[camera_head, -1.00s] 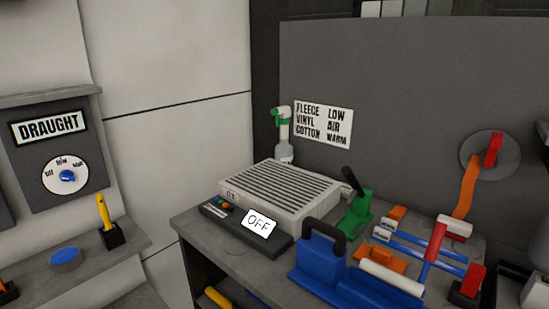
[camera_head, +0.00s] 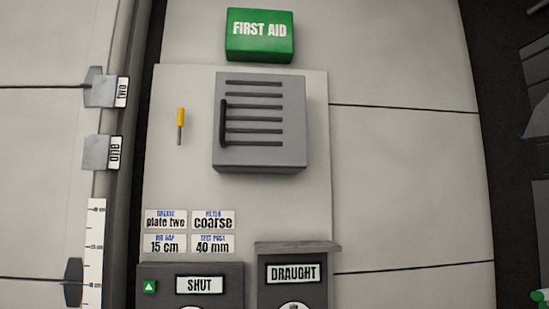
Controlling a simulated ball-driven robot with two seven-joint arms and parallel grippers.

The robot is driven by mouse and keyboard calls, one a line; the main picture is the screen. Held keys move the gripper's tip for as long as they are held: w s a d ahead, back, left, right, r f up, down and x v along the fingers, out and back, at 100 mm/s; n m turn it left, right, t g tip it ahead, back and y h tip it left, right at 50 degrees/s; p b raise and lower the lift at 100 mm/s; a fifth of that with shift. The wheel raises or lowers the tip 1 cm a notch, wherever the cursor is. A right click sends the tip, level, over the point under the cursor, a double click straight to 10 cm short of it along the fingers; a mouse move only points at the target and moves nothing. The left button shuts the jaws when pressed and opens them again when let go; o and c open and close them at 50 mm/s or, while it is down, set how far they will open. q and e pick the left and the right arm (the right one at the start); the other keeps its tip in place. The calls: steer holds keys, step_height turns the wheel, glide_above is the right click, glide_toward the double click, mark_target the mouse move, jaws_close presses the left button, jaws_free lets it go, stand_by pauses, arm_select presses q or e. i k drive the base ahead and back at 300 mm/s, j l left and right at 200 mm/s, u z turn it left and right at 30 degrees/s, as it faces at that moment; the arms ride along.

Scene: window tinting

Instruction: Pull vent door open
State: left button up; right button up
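The vent door (camera_head: 281,155) is a grey, louvred panel with several dark horizontal slots, set on a pale wall board in the middle of the head view. A dark vertical bar handle (camera_head: 224,122) runs down its left side. The door looks closed, with no gap that I can make out. Neither of my grippers is in view, and nothing touches the door or handle.
A green first aid box (camera_head: 260,35) hangs above the vent. A yellow-handled tool (camera_head: 180,117) is left of it. Small labels (camera_head: 165,220), a SHUT panel (camera_head: 225,270) and a DRAUGHT panel (camera_head: 310,255) sit below.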

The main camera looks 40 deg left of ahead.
mark_target(260, 119)
steer(key=u, duration=1.25)
